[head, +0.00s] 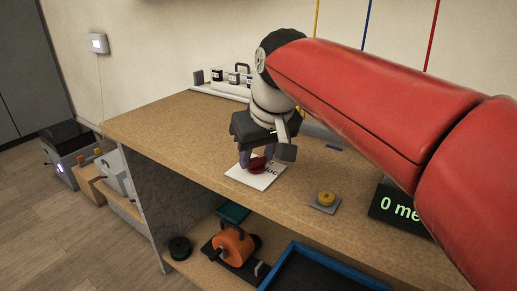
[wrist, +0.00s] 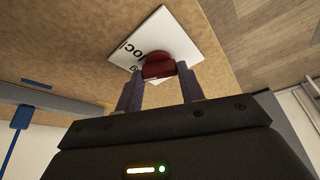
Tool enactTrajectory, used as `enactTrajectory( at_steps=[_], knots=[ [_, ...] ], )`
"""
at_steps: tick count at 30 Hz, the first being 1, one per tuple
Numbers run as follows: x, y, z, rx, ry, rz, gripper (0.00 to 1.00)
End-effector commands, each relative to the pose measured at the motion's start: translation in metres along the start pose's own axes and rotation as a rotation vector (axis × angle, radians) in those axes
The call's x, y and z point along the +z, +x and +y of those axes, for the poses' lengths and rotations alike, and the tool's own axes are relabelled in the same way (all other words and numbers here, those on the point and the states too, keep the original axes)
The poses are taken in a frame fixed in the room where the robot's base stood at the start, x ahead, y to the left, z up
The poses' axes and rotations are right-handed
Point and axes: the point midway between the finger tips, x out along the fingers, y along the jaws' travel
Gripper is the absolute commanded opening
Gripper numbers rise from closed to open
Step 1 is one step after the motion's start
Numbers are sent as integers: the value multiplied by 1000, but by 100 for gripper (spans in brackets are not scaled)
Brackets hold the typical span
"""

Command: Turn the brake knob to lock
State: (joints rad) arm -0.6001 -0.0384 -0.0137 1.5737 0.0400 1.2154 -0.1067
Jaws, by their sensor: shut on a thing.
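The brake knob (head: 258,168) is dark red and sits on a white label card (head: 246,179) on the bench top. The card carries black lettering, partly hidden, of which "loc" shows. In the wrist view the red knob (wrist: 158,66) lies between the fingertips. My gripper (head: 257,162) points down over the card and is shut on the knob, one finger on each side. The wrist view also shows my gripper (wrist: 160,88) with the white card (wrist: 150,38) beyond it. The knob's pointing direction cannot be told.
A white rack (head: 222,90) stands at the back. An orange reel (head: 234,245) and a blue tray (head: 300,254) are below.

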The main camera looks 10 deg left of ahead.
Motion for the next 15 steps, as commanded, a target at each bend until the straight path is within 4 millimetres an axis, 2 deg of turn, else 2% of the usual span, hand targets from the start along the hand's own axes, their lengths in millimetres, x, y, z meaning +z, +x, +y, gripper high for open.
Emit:
enactTrajectory(
  at_steps=[15],
  knots=[
    [-2,-1,-3,179,430,0,15]
  ],
)
